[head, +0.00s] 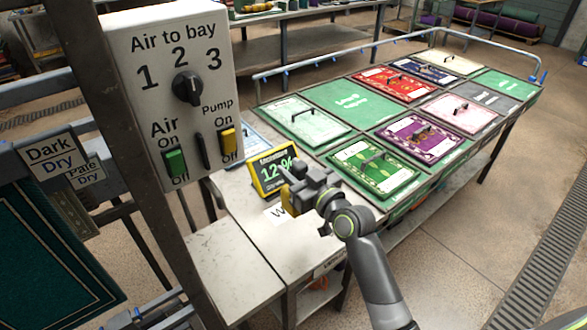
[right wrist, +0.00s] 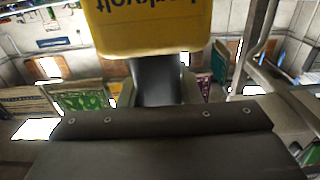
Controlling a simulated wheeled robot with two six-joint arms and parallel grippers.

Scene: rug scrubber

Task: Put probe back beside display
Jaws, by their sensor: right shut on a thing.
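The display (head: 272,170) is a yellow-framed screen, lit green and reading about 12 percent, propped on the pale bench. My right gripper (head: 300,197) is just in front of it and to its right, over the bench. It is shut on the probe (head: 288,201), whose yellow part shows at the gripper's left side. In the right wrist view the probe (right wrist: 150,25) is a yellow block with dark upside-down lettering and a dark stem running into the jaws. Whether the probe touches the bench is hidden. My left gripper is not clearly in view.
A white card (head: 277,213) lies on the bench below the gripper. The switch panel (head: 175,90) stands at the left. A table of small framed rugs (head: 375,168) extends behind to the right. The front of the bench (head: 275,240) is bare.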

